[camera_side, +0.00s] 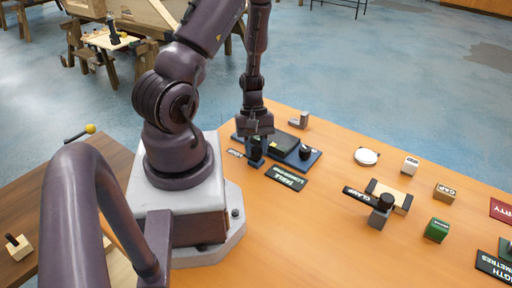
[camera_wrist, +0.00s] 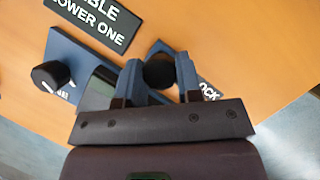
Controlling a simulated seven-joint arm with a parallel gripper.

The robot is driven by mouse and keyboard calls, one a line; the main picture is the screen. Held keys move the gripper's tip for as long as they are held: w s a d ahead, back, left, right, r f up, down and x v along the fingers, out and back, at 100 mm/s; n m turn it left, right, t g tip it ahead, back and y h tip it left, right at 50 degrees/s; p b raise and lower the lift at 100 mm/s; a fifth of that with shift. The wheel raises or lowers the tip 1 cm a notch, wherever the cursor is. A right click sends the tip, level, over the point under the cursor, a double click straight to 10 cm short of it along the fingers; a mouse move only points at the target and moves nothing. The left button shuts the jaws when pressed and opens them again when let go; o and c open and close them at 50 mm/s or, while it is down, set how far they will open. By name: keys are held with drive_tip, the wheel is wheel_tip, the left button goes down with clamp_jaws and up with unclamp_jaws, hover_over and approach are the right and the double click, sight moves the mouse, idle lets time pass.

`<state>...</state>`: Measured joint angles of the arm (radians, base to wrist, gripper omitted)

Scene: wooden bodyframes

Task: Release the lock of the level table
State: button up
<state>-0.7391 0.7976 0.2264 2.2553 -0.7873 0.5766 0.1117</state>
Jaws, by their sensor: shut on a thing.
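The level table has a blue base (camera_side: 312,162) with a dark plate on top, on the wooden bench. A black knob with a white mark (camera_wrist: 52,76) stands on the base; it also shows in the side view (camera_side: 305,152). My gripper (camera_wrist: 158,76) points down at the other end of the base, near the LOCK label (camera_wrist: 209,90). Its two blue-grey fingers are shut on a round black lock knob (camera_wrist: 159,68). In the side view my gripper (camera_side: 256,148) hides most of this knob. Whether the lock is turned cannot be told.
A black label reading TABLE LOWER ONE (camera_side: 286,178) lies before the base. A small metal bracket (camera_side: 299,120) stands behind it. A white disc (camera_side: 367,156), a clamp (camera_side: 381,210) and several small blocks are farther right. Bare bench lies between.

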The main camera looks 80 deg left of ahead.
idle(0.4)
drive_tip(key=o, duration=0.9)
drive_tip(key=shift+o, duration=0.2)
drive_tip(key=v, duration=1.3)
